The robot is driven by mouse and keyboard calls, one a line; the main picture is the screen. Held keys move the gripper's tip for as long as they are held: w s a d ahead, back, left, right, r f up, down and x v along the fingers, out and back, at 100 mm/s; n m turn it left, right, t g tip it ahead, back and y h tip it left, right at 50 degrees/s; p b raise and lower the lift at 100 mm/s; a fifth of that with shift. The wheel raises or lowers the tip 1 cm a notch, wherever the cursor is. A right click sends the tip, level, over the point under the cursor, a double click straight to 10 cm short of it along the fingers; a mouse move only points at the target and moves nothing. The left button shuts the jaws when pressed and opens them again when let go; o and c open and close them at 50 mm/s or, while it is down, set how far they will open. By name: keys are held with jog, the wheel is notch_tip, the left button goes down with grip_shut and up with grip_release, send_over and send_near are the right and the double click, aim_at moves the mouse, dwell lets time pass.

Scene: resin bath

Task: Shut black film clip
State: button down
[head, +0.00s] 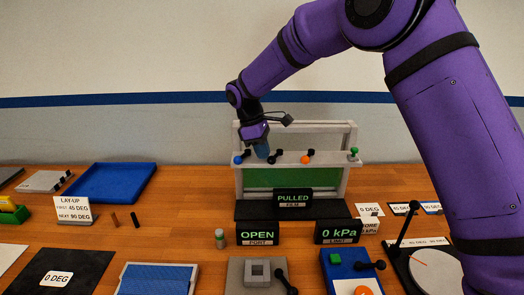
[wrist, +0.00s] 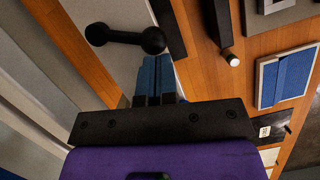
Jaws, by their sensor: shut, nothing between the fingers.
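The black film clip (head: 275,156) sits on the light grey rail of the upright frame (head: 348,180), between the blue and orange clips. In the wrist view it is a short black bar with a round knob at each end (wrist: 125,37), lying over the grey rail just beyond my fingertips. My gripper (head: 262,153) is shut and empty, pointing down just left of the clip in the head view. Its blue fingers are together in the wrist view (wrist: 153,75). I cannot tell whether the fingertips touch the clip.
Along the same rail are a blue clip (head: 240,159), an orange clip (head: 306,158) and a green one (head: 354,153) standing upright. Signs reading PULLED (head: 293,198), OPEN (head: 257,235) and 0 kPa (head: 338,232) stand in front. A blue tray (head: 110,183) lies left.

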jog(key=shift+s+d+n, duration=0.3)
jog(key=shift+n, duration=0.4)
jog(key=shift+s+d+n+t, duration=0.4)
jog(key=shift+d+n+t, duration=0.1)
jog(key=shift+n, duration=0.4)
jog(key=shift+s+d+n+t, duration=0.25)
jog(key=shift+d+n, duration=0.3)
jog(key=shift+n, duration=0.4)
jog(key=shift+s+d+n+t, duration=0.1)
jog(key=shift+d+n+t, duration=0.3)
jog(key=shift+n, duration=0.5)
jog(key=shift+s+d+n+t, duration=0.2)
jog(key=shift+d+n, duration=0.45)
jog(key=shift+n, duration=0.3)
jog(key=shift+d+n+y, duration=0.3)
jog(key=shift+n, duration=0.2)
jog(key=shift+d, duration=0.45)
jog(key=v, duration=1)
jog(key=shift+r, duration=0.35)
jog(key=shift+s+a, duration=0.1)
jog(key=shift+s, duration=0.05)
